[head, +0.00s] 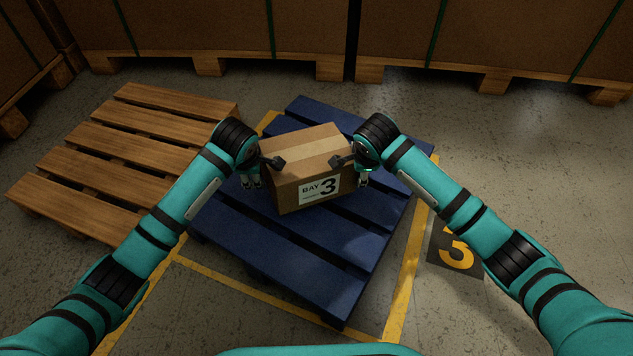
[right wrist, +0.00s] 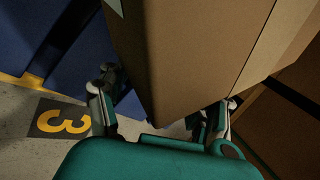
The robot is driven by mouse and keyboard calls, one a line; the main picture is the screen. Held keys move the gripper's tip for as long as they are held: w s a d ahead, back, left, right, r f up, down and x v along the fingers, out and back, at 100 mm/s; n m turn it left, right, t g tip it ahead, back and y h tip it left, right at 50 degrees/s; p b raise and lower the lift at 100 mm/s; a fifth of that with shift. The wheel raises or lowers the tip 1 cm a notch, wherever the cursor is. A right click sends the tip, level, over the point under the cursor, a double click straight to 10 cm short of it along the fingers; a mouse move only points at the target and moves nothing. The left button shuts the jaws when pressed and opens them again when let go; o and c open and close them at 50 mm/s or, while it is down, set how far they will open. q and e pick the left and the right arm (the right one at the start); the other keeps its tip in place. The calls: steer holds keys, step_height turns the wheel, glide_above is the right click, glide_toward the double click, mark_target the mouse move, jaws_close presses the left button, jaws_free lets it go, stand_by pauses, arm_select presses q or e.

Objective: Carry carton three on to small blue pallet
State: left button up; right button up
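Carton three (head: 298,170), a brown box with a "BAY 3" label, is over the middle of the small blue pallet (head: 318,253). I cannot tell whether it rests on the slats or hangs just above. My left gripper (head: 262,172) is at its left side and my right gripper (head: 350,171) at its right side, fingers spread, with a dark finger over the top edge on each side. In the right wrist view the carton (right wrist: 185,60) fills the space ahead of the spread fingers. The pallet (right wrist: 60,40) shows at left there. The carton's underside is hidden.
An empty wooden pallet (head: 120,160) lies left of the blue one. Yellow floor lines (head: 255,289) frame the blue pallet, with a dark floor mark "3" (head: 455,250) at right. Large strapped boxes (head: 200,30) on pallets line the back. Floor at right is clear.

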arm_select(q)
steer(key=shift+s+d+f, duration=0.15)
steer(key=shift+s+d, duration=0.05)
steer(key=shift+d, duration=0.55)
arm_select(e)
steer(key=shift+a+r, duration=0.1)
steer(key=shift+a, duration=0.55)
arm_select(q)
step_height(320, 180, down, 5)
steer(key=b, duration=0.5)
arm_select(e)
step_height(320, 180, down, 5)
steer(key=shift+r, duration=0.1)
arm_select(q)
steer(key=shift+r, duration=0.25)
arm_select(e)
steer(key=shift+r, duration=0.1)
arm_select(q)
steer(key=shift+o, duration=0.4)
steer(key=shift+a, duration=0.7)
arm_select(e)
steer(key=shift+d, duration=0.65)
arm_select(q)
steer(key=o, duration=0.4)
steer(key=shift+w+a+r, duration=0.1)
steer(key=shift+a, duration=0.5)
arm_select(e)
steer(key=shift+d, duration=0.6)
